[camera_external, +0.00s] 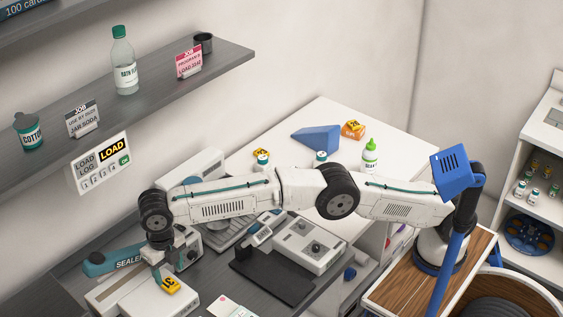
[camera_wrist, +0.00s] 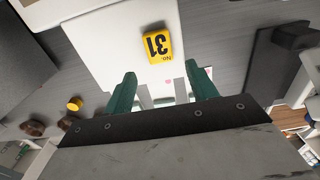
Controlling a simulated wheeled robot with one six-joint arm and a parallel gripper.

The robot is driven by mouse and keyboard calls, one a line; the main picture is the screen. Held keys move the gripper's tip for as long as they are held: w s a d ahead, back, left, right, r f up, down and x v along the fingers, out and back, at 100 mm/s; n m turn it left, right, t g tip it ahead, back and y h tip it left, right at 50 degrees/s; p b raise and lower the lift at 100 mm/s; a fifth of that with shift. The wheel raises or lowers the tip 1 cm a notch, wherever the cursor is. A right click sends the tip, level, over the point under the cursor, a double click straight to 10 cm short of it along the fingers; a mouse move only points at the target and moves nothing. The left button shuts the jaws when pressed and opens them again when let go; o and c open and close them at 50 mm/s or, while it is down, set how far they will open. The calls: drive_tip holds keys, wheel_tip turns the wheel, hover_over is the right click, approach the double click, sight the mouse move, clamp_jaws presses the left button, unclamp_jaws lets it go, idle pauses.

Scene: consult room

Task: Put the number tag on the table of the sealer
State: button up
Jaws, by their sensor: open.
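The number tag (camera_external: 171,285) is a small yellow block. In the wrist view the number tag (camera_wrist: 158,44) shows a black "31" and lies flat on a white surface, close to its right edge. That surface is the pale table (camera_external: 120,295) of the sealer, seen in the wrist view as a white slab (camera_wrist: 105,45). The sealer's teal arm (camera_external: 112,260) reads "SEALER". My gripper (camera_external: 160,271) is just above the tag in the outside view. In the wrist view my gripper (camera_wrist: 163,88) has its green fingers spread, with nothing between them and the tag beyond their tips.
A black flat plate (camera_external: 272,275) and a white box with knobs (camera_external: 305,245) stand right of the sealer. A grey shelf (camera_external: 150,85) overhangs at upper left.

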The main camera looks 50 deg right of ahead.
drive_tip(key=shift+r, duration=1.05)
drive_tip(key=shift+w+d+r, duration=0.15)
drive_tip(key=shift+r, duration=0.05)
drive_tip(key=w+d+r+m, duration=0.45)
drive_tip(key=d+r, duration=0.25)
drive_tip(key=d, duration=0.2)
drive_tip(key=d+r+m, duration=0.3)
drive_tip(key=d+m, duration=0.1)
drive_tip(key=d, duration=0.6)
drive_tip(key=s+d+r+m, duration=0.1)
drive_tip(key=d+r+m, duration=0.3)
drive_tip(key=d, duration=0.6)
drive_tip(key=d+r+m, duration=0.3)
drive_tip(key=d+m, duration=0.1)
drive_tip(key=d, duration=0.5)
drive_tip(key=s+d+f+m+t, duration=0.1)
drive_tip(key=s+d+m, duration=0.9)
drive_tip(key=d, duration=0.8)
drive_tip(key=s+d+f+m, duration=0.4)
drive_tip(key=s+d+f, duration=0.1)
drive_tip(key=s, duration=0.5)
drive_tip(key=s+d+f+m, duration=0.5)
drive_tip(key=s+f, duration=0.3)
drive_tip(key=s, duration=0.3)
drive_tip(key=shift+s+d, duration=0.25)
drive_tip(key=shift+d, duration=0.4)
